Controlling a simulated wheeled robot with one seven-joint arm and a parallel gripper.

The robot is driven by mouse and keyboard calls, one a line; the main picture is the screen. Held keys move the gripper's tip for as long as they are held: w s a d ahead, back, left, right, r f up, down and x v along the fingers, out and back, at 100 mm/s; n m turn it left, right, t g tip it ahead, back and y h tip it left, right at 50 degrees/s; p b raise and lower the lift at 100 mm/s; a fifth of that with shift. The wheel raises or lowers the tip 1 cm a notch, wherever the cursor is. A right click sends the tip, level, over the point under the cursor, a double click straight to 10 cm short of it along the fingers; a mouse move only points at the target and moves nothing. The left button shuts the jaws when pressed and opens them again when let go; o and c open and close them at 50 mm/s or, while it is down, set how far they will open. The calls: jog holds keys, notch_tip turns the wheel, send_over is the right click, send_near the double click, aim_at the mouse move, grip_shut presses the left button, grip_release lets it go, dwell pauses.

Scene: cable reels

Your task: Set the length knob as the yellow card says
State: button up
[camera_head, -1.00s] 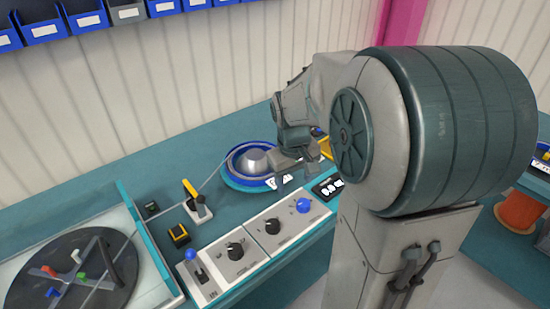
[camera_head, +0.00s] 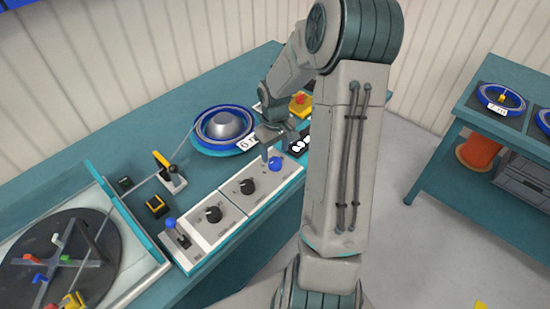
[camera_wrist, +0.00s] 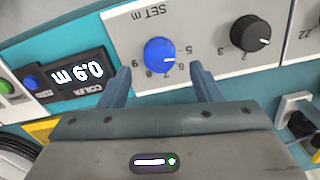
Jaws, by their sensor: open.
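The blue length knob (camera_wrist: 159,55) sits on a white panel marked SET m, with numbers around it, upside down in the wrist view. Its white pointer is turned toward about the 6. My gripper (camera_wrist: 159,70) is open, with one finger on each side of the knob; I cannot tell whether they touch it. In the head view the knob (camera_head: 275,163) is just below my gripper (camera_head: 267,151). The coiler display (camera_wrist: 79,73) appears to read 6.0 m, upside down. I cannot make out a readable yellow card.
A black knob (camera_wrist: 250,33) is beside the blue one, and another (camera_head: 213,214) is further left. A blue-topped lever (camera_head: 170,224) stands at the panel's left end. A blue reel (camera_head: 224,128) with a small white tag lies behind. A red-topped yellow box (camera_head: 300,103) is near my arm.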

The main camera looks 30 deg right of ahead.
aim_at(275, 161)
jog(key=shift+f, duration=2.25)
jog(key=c, duration=1)
jog(key=m+b, duration=0.2)
jog(key=m, duration=0.1)
jog(key=shift+f+m+b, duration=0.1)
jog(key=shift+m+b, duration=1.25)
jog(key=shift+m, duration=0.95)
